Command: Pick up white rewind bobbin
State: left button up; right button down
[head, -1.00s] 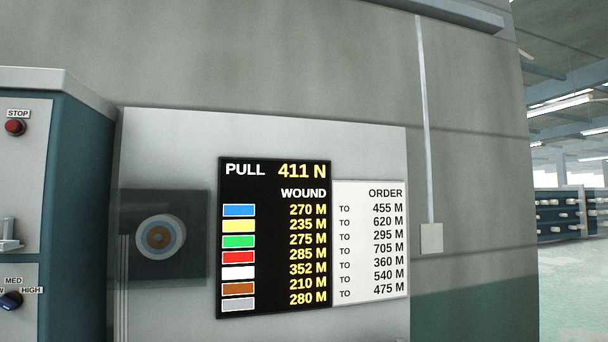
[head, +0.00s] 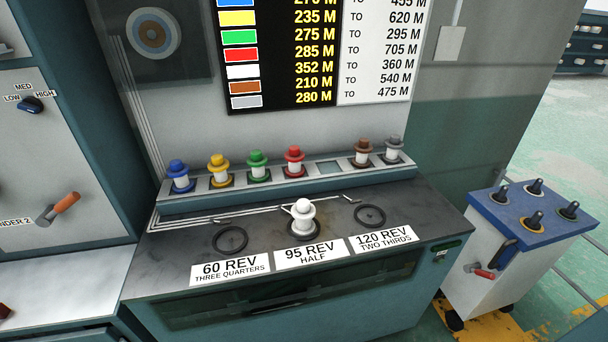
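The white rewind bobbin (head: 302,217) stands upright on the middle spindle position of the dark bench top, behind the label "95 REV HALF" (head: 310,252). A thin pale strand or guide runs to it from the left. The ring positions on either side, the left ring (head: 230,240) and the right ring (head: 369,215), are empty. Neither of my grippers shows in the head view.
Behind the bobbin a rack (head: 270,190) holds blue, yellow, green, red, brown and grey bobbins, with one empty slot (head: 330,168). A display board (head: 280,60) hangs above. A control cabinet (head: 50,150) stands left. A blue-topped cart (head: 530,225) stands right.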

aim_at(303, 212)
jog(key=l, duration=0.55)
jog(key=i+l, duration=0.15)
jog(key=l, duration=0.35)
jog(key=l+z, duration=0.1)
jog(key=l, duration=0.45)
jog(key=i, duration=0.05)
